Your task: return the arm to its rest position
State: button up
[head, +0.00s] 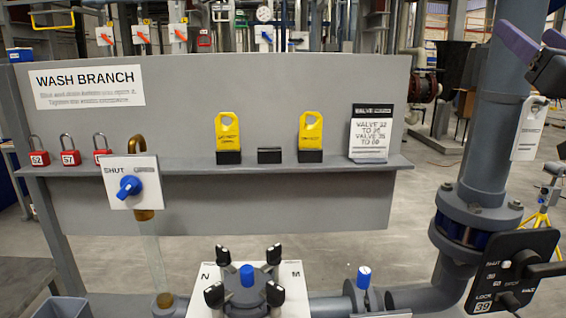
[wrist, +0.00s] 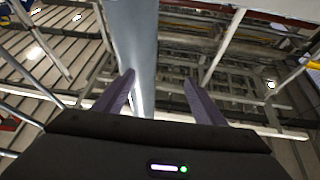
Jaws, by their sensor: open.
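My gripper (head: 528,36) is at the top right of the head view, raised beside the thick grey vertical pipe (head: 503,110). Its two purple fingers are apart and hold nothing. In the wrist view the fingers (wrist: 159,82) point up toward the ceiling, with a gap between them. A grey pipe (wrist: 143,35) runs upward behind that gap. Most of my arm is out of view.
A grey panel (head: 270,75) with a shelf carries red padlocks (head: 70,155), yellow tags (head: 228,133) and a valve sign (head: 369,135). A blue-handled valve (head: 131,187) stands at left. A black lever plate (head: 512,272) is below my gripper.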

jog(key=w+a+r+m+h, duration=0.2)
jog(key=w+a+m+h, duration=0.1)
jog(key=a+m, duration=0.1)
jog(key=s+a+f+g, duration=0.1)
jog(key=a+f+g, duration=0.15)
jog(key=f, duration=0.65)
jog(key=a+f+g, duration=0.2)
jog(key=f+g, duration=0.2)
jog(key=f, duration=0.5)
jog(key=s+a+f+g, duration=0.1)
jog(key=a+f+g, duration=0.2)
jog(key=f, duration=0.6)
jog(key=s+a+f+n+g+y, duration=0.1)
jog(key=s+a+f+n+g, duration=0.1)
jog(key=s+a+f, duration=0.3)
jog(key=s+a+f+n+g+y, duration=0.2)
jog(key=s+a+f, duration=0.3)
jog(key=f, duration=0.7)
jog(key=s+a+f+n+g+y, duration=0.2)
jog(key=s+a+f+g, duration=0.2)
jog(key=f, duration=0.5)
jog(key=s+a, duration=0.1)
jog(key=s, duration=0.1)
jog(key=shift+s, duration=0.3)
jog(key=shift+d, duration=0.1)
